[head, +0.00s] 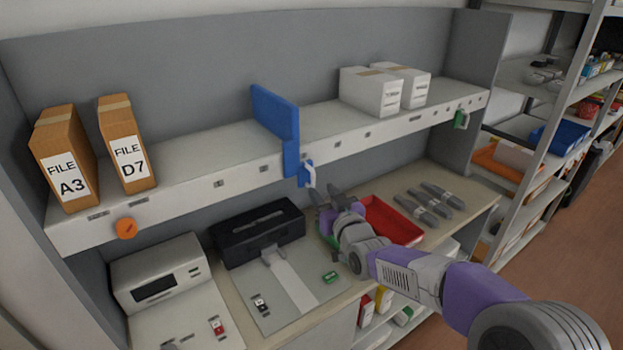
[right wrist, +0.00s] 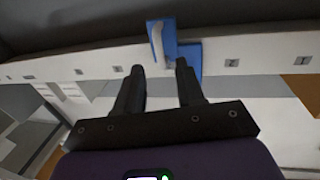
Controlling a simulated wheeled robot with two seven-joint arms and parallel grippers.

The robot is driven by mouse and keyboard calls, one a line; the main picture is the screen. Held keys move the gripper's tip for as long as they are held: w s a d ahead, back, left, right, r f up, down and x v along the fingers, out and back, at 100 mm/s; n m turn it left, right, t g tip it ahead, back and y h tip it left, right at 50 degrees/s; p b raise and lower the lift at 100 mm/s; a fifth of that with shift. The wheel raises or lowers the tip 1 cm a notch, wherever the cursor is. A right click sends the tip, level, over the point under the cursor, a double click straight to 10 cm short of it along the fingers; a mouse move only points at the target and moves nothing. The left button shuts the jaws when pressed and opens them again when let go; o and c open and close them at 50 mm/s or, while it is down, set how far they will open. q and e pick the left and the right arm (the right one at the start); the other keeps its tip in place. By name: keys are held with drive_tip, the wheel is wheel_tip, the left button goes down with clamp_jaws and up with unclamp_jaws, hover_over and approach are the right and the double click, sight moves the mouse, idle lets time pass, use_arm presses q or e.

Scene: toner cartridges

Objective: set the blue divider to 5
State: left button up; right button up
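The blue divider (head: 275,112) stands upright on the long shelf, right of the files and left of the white boxes. Its front part hangs over the shelf's edge and carries a blue and white latch (head: 307,174). My right gripper (head: 333,196) is open and empty, just below and right of the latch, apart from it. In the right wrist view the open fingers (right wrist: 160,72) point at the shelf edge; the divider's latch (right wrist: 162,42) shows beyond the fingertips, towards the right finger. The marks along the shelf front (head: 218,184) are too small to read. My left gripper is out of view.
Two orange files (head: 62,160) stand at the shelf's left, white boxes (head: 370,92) at its right. An orange knob (head: 126,228) and a green clip (head: 461,119) sit on the shelf front. Below are a black printer part (head: 257,232), a red tray (head: 398,222) and grey cartridges.

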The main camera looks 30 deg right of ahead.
sight(314, 181)
drive_tip(key=shift+w+d+p, duration=0.15)
drive_tip(key=shift+w+d, duration=0.05)
drive_tip(key=shift+w, duration=1.1)
drive_tip(key=shift+w+d+p, duration=0.15)
drive_tip(key=shift+w, duration=1.15)
clamp_jaws()
